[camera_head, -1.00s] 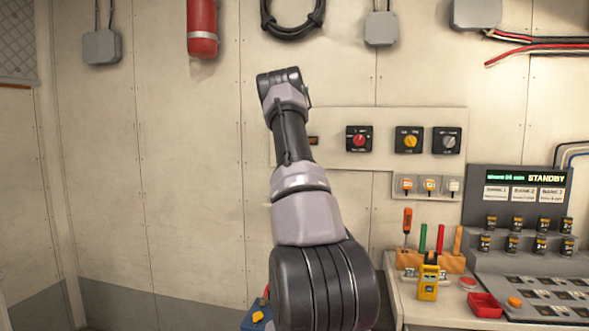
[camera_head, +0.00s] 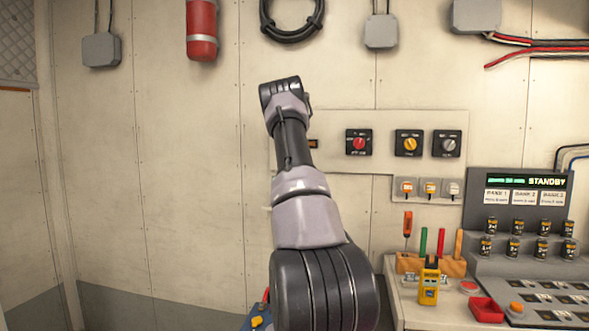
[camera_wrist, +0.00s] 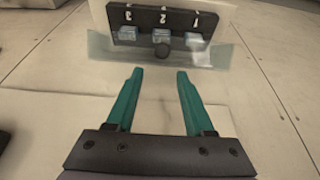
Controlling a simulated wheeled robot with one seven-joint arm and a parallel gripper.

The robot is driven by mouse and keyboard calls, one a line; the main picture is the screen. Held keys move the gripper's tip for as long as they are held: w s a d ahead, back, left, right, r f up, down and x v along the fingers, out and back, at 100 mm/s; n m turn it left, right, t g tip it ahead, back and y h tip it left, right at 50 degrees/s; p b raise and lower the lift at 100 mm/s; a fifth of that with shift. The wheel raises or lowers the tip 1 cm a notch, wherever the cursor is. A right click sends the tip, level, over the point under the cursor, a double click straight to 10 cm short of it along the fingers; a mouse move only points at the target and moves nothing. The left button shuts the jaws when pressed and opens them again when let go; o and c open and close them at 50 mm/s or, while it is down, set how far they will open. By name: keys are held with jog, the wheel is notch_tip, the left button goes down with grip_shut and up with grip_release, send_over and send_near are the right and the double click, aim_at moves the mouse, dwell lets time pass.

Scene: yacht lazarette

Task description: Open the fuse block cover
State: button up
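The fuse block (camera_wrist: 125,15) is at the top of the wrist view. It is a dark block with white numerals and several pale fuses, on a light backing. I cannot tell how far the cover is swung. My gripper (camera_wrist: 160,75) has two teal fingers spread apart with nothing between them. In the head view my arm hides the gripper, and I cannot make out the fuse block.
A wall panel with rotary switches (camera_head: 409,143) is right of my arm. Below it are a small three-switch plate (camera_head: 408,198), a wooden tool rack (camera_head: 452,267), a yellow meter (camera_head: 429,283), a red tray (camera_head: 486,309) and a console (camera_head: 520,178). The wall at left is mostly clear.

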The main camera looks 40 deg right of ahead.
jog(key=v, duration=1)
jog(key=shift+r, duration=0.35)
jog(key=shift+s+a, duration=0.15)
